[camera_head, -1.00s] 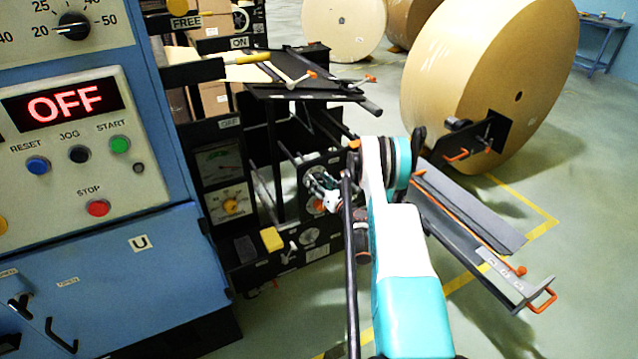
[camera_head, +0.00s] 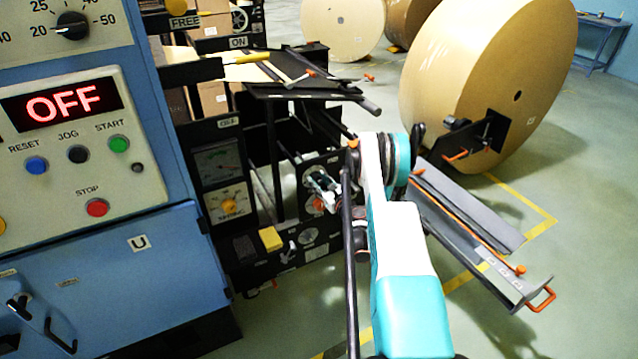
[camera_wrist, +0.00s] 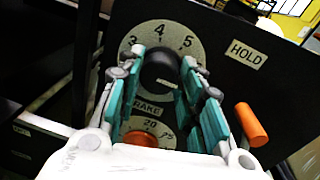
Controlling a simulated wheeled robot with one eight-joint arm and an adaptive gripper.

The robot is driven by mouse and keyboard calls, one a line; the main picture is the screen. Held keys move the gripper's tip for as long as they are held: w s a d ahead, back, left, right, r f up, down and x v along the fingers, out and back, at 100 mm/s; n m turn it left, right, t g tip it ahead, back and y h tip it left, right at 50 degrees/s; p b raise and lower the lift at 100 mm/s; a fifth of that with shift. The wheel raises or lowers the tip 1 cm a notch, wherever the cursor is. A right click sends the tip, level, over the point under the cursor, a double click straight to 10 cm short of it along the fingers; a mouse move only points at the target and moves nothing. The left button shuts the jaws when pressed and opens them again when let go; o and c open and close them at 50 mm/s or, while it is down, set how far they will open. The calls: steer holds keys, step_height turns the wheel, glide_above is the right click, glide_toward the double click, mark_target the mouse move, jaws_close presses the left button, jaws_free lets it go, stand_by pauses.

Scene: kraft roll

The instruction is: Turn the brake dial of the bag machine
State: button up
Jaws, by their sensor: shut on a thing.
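The brake dial (camera_wrist: 160,68) is a black round knob on a pale face with the numbers 3, 4 and 5 showing, above the word BRAKE. A pale mark shows low on the knob. My gripper (camera_wrist: 163,62) has its teal-padded fingers on either side of the knob and is shut on it. In the head view my gripper (camera_head: 322,186) reaches the machine's black panel (camera_head: 313,168); there it hides the dial.
An orange knob (camera_wrist: 151,138) with a small scale sits just below the dial. An orange lever (camera_wrist: 251,124) sticks out at the right, under the HOLD label (camera_wrist: 246,54). A large kraft roll (camera_head: 475,80) stands behind, right of my arm.

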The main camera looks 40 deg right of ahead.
steer(key=shift+n, duration=1.5)
steer(key=shift+d, duration=0.1)
steer(key=o, duration=1.1)
steer(key=shift+s, duration=0.1)
steer(key=shift+c, duration=0.2)
step_height(320, 180, up, 10)
